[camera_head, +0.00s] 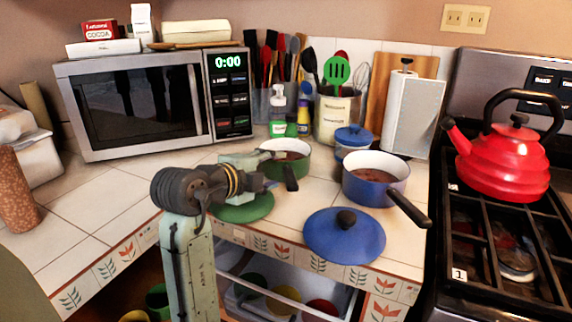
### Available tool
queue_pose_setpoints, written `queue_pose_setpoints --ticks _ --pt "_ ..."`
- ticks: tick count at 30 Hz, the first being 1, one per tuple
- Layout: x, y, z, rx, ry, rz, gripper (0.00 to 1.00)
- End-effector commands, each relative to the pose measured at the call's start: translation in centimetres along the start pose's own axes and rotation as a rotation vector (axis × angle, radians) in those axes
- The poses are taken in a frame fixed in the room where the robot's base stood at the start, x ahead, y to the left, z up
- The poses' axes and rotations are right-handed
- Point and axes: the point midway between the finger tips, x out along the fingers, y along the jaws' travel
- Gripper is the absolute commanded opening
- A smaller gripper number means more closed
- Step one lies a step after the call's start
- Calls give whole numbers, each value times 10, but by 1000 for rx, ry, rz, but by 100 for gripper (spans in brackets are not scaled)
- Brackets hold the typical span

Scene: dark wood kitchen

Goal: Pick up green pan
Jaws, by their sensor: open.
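The green pan (301,166) stands on the tiled counter in front of the utensil crocks, with brown contents inside. Its dark handle (291,179) points toward the front of the counter. My gripper (268,164) is open at the left side of the pan, close to its rim and handle. My arm's wrist hides part of the pan's left side, and I cannot tell whether the fingers touch it. A green lid (250,211) lies on the counter below my wrist, partly hidden by the arm.
A blue pan (372,192) stands right of the green pan, its handle toward the stove. A blue lid (345,240) lies at the front edge. A small blue pot (352,149) stands behind. A microwave (140,105) is at left; a red kettle (505,160) sits on the stove.

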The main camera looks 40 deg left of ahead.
Motion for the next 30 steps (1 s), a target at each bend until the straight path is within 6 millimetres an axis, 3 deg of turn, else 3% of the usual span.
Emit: queue_pose_setpoints --ticks 7,17,30 --pt "35 -2 -7 -2 2 1 46" --pt "43 0 -6 0 1 0 45" --pt "42 0 -6 0 1 -1 16"
